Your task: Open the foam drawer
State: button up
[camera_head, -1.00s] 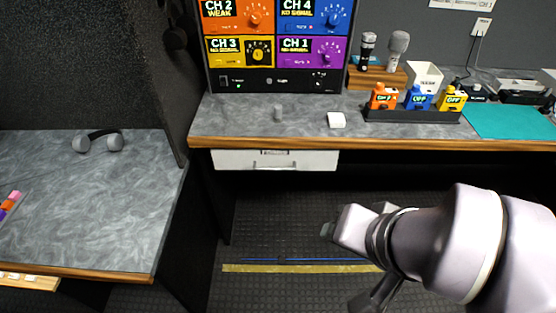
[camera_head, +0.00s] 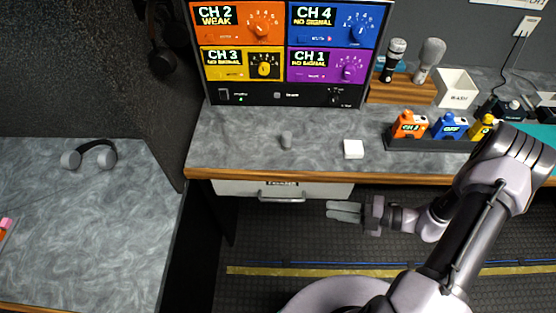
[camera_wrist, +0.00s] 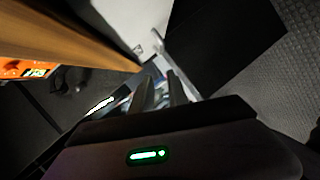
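The foam drawer (camera_head: 238,188) is a pale front under the wooden edge of the desk, with a dark label and a grey bar handle (camera_head: 282,197). It looks shut. My gripper (camera_head: 328,211) is under the desk edge, to the right of the handle, its fingers pointing left and apart from it. In the wrist view, the two dark fingers (camera_wrist: 161,92) have a gap between them and nothing held. The pale drawer front (camera_wrist: 135,18) shows beyond them, with the metal handle (camera_wrist: 152,48) near the fingertips.
A side desk (camera_head: 80,220) with headphones (camera_head: 92,153) stands left. Floor below the drawer is clear.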

aim_at(283, 201)
jog(key=w+a+f+b, duration=0.1)
jog(key=w+a+f, duration=0.1)
jog(key=a, duration=0.3)
jog(key=w+a+f+m+b, duration=0.1)
jog(key=a+b, duration=0.1)
jog(key=a, duration=0.3)
jog(key=w+a+f+m+t+b, duration=0.1)
jog(key=w+a+f, duration=0.1)
jog(key=a, duration=0.3)
jog(key=shift+w+a+f, duration=0.1)
jog(key=shift+w+f, duration=0.2)
jog(key=shift+w+a+m, duration=0.2)
jog(key=shift+a+m, duration=0.1)
jog(key=shift+a, duration=0.15)
grip_shut()
dwell(0.3)
